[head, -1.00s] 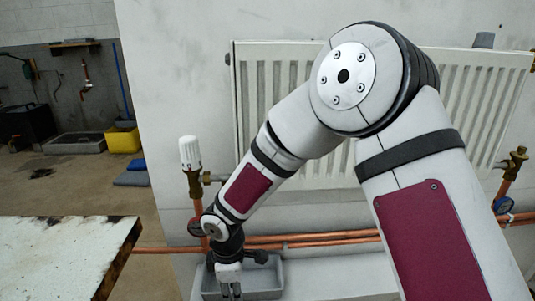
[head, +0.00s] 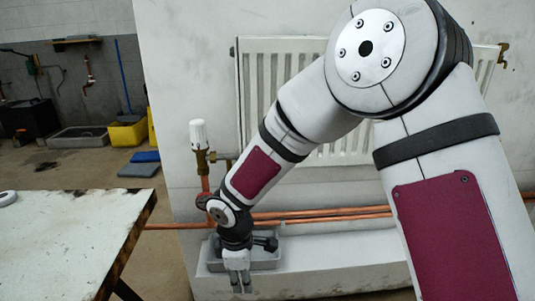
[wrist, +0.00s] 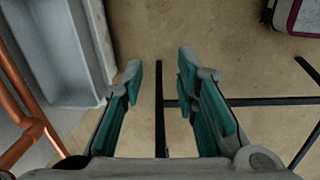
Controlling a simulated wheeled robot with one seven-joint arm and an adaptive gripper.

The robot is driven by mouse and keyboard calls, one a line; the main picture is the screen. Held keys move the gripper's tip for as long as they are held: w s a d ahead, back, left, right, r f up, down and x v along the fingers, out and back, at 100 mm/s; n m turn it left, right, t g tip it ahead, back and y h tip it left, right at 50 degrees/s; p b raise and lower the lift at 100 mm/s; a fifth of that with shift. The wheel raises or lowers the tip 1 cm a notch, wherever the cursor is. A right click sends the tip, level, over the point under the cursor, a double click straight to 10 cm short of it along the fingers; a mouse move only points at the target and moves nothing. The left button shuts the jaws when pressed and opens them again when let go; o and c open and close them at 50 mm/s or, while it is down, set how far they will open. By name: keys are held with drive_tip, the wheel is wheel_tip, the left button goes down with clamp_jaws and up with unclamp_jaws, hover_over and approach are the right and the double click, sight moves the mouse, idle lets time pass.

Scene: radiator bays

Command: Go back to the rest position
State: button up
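My gripper (head: 240,280) hangs low in front of the radiator wall in the head view, pointing down. A grey trough (wrist: 55,45) lies to the left of the fingers in the wrist view. In the head view this grey trough (head: 270,262) shows partly behind the wrist.
A white radiator (head: 312,75) hangs on the wall behind my arm. A valve with a white head (head: 198,134) and copper pipes (head: 320,211) are close to my forearm. A worn white table (head: 60,240) stands at left. Floor between table and wall is open.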

drive_tip(key=s+d+r+m+h, duration=0.1)
drive_tip(key=s+d+r+m, duration=0.4)
drive_tip(key=d+r, duration=0.5)
drive_tip(key=s+d+r+m+h, duration=0.1)
drive_tip(key=s+d+r+m, duration=0.4)
drive_tip(key=d+r, duration=0.45)
drive_tip(key=s+d+r+m+y, duration=0.1)
drive_tip(key=s+d+r+m, duration=0.2)
drive_tip(key=s, duration=0.7)
drive_tip(key=s+d+m+y, duration=0.2)
drive_tip(key=s+m, duration=0.3)
drive_tip(key=s, duration=0.6)
wheel_tip(320, 180, up, 30)
drive_tip(key=t+p, duration=0.3)
drive_tip(key=p, duration=2.4)
drive_tip(key=shift+w+d+f+h, duration=0.25)
drive_tip(key=shift+w+d+h, duration=0.1)
drive_tip(key=shift+w, duration=0.1)
